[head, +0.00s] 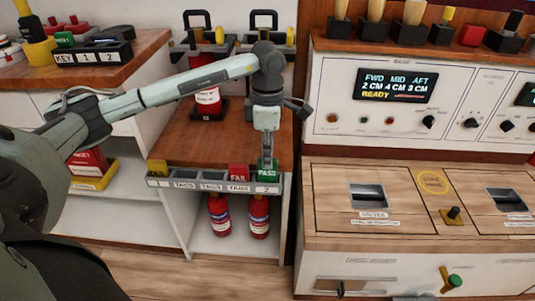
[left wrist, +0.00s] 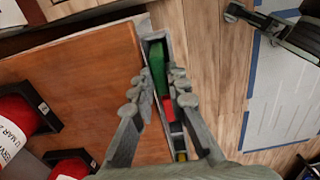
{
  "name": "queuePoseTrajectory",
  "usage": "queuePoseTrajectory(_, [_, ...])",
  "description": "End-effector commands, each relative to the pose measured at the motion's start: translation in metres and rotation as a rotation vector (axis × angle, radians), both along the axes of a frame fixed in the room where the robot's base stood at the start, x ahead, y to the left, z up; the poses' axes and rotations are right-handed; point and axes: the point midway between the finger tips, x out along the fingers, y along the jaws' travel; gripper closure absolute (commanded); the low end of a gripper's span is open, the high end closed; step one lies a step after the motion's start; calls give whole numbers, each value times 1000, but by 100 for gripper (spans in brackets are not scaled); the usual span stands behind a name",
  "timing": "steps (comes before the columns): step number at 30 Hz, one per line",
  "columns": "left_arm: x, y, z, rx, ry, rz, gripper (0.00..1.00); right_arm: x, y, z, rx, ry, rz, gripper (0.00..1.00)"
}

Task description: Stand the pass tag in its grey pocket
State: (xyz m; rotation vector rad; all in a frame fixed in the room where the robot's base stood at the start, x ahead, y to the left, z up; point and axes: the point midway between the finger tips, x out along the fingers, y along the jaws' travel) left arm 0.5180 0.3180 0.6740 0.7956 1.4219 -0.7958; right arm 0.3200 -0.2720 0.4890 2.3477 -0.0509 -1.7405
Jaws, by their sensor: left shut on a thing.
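The green pass tag (head: 267,171) stands upright at the right end of the grey pocket strip (head: 213,188) on the front edge of the wooden shelf top. My left gripper (head: 267,156) reaches down from above and is shut on the tag's upper part. In the left wrist view the gripper (left wrist: 160,82) has its fingers on both sides of the green tag (left wrist: 157,62), which lines up with the grey strip. The tag's lower edge is hidden by the strip's front wall, so its depth cannot be told. My right gripper is not in view.
A red fail tag (head: 238,172) stands just left of the pass tag, and a yellow tag (head: 158,168) is at the strip's left end. Red extinguishers (head: 220,214) stand below. The wooden console (head: 330,200) rises close on the right.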

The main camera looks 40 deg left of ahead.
Motion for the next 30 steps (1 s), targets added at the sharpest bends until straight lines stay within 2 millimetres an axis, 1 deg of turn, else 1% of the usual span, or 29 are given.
queuePoseTrajectory(28, [0,0,-25,0,0,1,100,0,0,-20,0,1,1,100])
queuePoseTrajectory(29, [0,0,-23,1,-1,1,82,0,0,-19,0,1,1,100])
queuePoseTrajectory(30, [0,0,-23,0,0,1,77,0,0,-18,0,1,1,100])
